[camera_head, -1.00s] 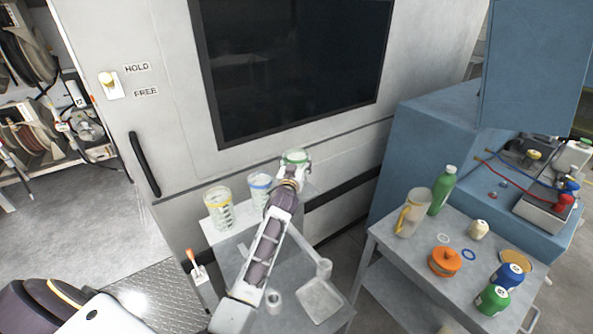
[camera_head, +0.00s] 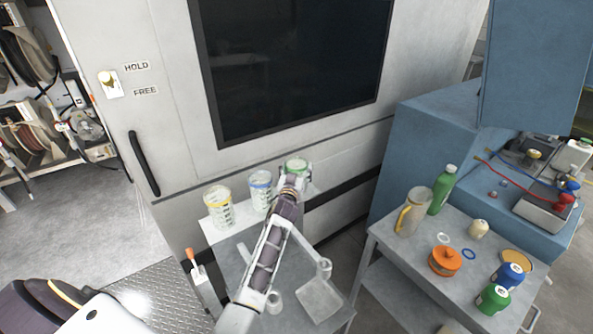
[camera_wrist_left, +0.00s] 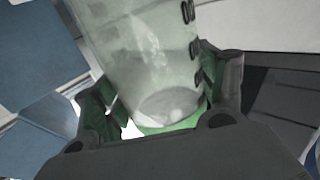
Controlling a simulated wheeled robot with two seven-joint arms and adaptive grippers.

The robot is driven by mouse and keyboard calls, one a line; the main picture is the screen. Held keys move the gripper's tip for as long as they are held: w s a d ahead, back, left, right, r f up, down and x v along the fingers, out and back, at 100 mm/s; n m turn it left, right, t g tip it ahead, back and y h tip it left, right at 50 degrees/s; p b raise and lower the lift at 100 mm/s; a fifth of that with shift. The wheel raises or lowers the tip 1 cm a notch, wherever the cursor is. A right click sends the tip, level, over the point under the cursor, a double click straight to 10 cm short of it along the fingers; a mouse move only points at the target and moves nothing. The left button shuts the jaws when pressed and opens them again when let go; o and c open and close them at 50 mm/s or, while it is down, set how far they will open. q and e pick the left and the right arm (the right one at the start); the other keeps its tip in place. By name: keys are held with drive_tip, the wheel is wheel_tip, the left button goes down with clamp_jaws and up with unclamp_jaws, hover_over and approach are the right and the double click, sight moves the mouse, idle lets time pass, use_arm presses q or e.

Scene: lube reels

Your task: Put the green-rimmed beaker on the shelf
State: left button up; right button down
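The clear green-rimmed beaker (camera_head: 297,163) is at the far end of my left arm, in front of the grey machine. My left gripper (camera_head: 294,174) is closed around it, with a finger on each side of its wall. In the left wrist view the beaker (camera_wrist_left: 150,60) sits between the fingers, with black marks on its side and green near the palm. The pale shelf (camera_head: 242,226) runs along the machine front. The beaker is over or at its right part; I cannot tell whether it touches. My right gripper is not in view.
A yellow-rimmed beaker (camera_head: 219,207) and a blue-rimmed beaker (camera_head: 261,190) stand on the shelf left of my gripper. A grey cart below holds small items. The right-hand cart (camera_head: 399,252) carries a jug (camera_head: 413,213), bottles and an orange container (camera_head: 445,262).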

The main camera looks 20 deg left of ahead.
use_arm(q)
drive_tip(key=shift+s+r, duration=0.1)
drive_tip(key=shift+r, duration=0.1)
idle(0.4)
drive_tip(key=b+v, duration=0.1)
drive_tip(key=v, duration=1)
drive_tip(key=shift+s, duration=0.4)
drive_tip(key=shift+d, duration=0.15)
idle(0.4)
drive_tip(key=shift+s+f, duration=0.1)
drive_tip(key=shift+s, duration=0.05)
